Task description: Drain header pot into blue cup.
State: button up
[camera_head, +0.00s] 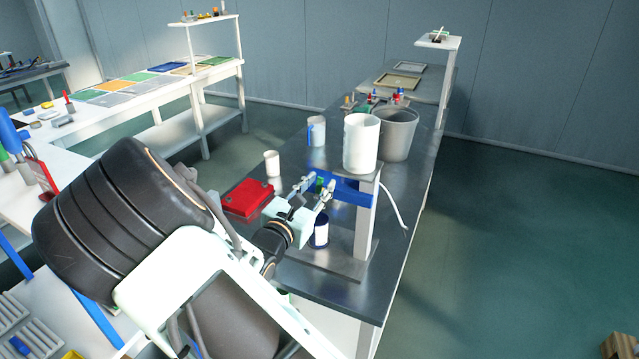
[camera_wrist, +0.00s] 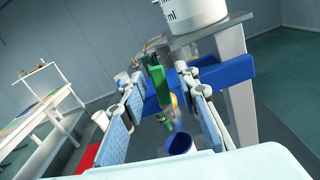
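The white header pot (camera_head: 361,143) stands on top of a post stand; its lower part shows in the wrist view (camera_wrist: 192,14). A blue bracket (camera_head: 351,192) runs below it, with a green handle (camera_wrist: 157,84) at its end. The blue cup (camera_head: 320,232) stands on the stand's base below the bracket; its blue rim shows in the wrist view (camera_wrist: 180,143). My gripper (camera_head: 315,188) is open at the bracket. In the wrist view its fingers (camera_wrist: 162,76) stand on either side of the green handle, with visible gaps. Whether the handle is within fingertip depth is unclear.
A grey bucket (camera_head: 398,134) stands behind the pot. A white cup (camera_head: 272,163), a white-and-blue mug (camera_head: 317,131) and a red case (camera_head: 247,198) are on the metal bench left of the stand. A white cable (camera_head: 393,205) hangs at the bench's right edge.

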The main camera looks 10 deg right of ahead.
jog(key=shift+w+d, duration=0.25)
jog(key=shift+w, duration=0.1)
jog(key=shift+c, duration=0.3)
grip_shut()
